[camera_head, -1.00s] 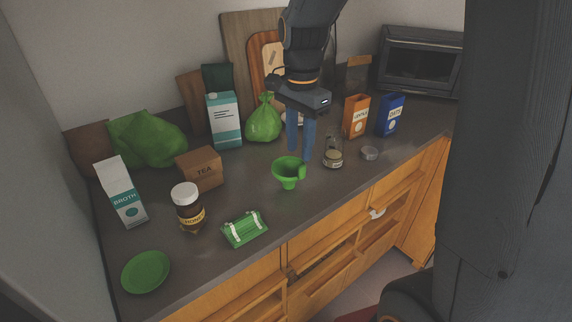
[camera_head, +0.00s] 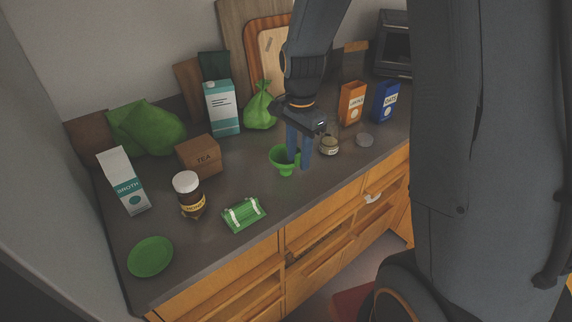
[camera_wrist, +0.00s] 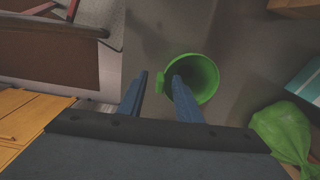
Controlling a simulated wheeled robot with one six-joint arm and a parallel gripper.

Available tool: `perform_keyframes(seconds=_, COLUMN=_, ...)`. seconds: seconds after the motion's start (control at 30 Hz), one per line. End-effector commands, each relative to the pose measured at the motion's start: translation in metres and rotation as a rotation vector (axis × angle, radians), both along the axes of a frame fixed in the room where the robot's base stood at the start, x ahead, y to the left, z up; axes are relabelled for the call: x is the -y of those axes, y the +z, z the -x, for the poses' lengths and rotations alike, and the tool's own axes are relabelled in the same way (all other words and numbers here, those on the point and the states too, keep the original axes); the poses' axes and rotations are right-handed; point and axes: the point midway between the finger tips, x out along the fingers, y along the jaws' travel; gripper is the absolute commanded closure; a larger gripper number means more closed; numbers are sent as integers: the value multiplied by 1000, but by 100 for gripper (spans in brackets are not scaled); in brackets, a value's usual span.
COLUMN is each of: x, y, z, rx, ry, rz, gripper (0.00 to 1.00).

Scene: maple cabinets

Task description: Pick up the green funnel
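The green funnel (camera_head: 281,163) stands on the dark counter, wide mouth up, near the front edge. In the wrist view the funnel (camera_wrist: 206,75) shows its round rim and a small tab on its left side. My gripper (camera_head: 299,164) is over the funnel's right side, pointing down. In the wrist view my gripper (camera_wrist: 157,84) is open. One finger overlaps the funnel's mouth and the other is outside, left of it, with the rim and tab between them. I cannot tell whether either finger touches it.
A glass jar (camera_head: 329,146) stands close to the right of my gripper, with a grey lid (camera_head: 365,140) beyond. A green bag (camera_head: 260,108) and a carton (camera_head: 223,108) stand behind. A green packet (camera_head: 243,214) lies front left.

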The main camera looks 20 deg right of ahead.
Motion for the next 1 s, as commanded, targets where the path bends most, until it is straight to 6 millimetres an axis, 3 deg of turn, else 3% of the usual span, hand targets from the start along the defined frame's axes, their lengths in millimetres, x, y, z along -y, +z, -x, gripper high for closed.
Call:
perform_keyframes(seconds=0.03, x=0, y=0, z=0, rx=0, ry=0, rz=0, gripper=72)
perform_keyframes(seconds=0.2, x=0, y=0, z=0, rx=0, ry=1, rz=0, gripper=100)
perform_keyframes(seconds=0.67, x=0, y=5, z=-1, rx=2, ry=1, rz=0, gripper=100)
perform_keyframes(seconds=1.0, x=0, y=59, z=-2, rx=6, ry=0, rz=1, gripper=100)
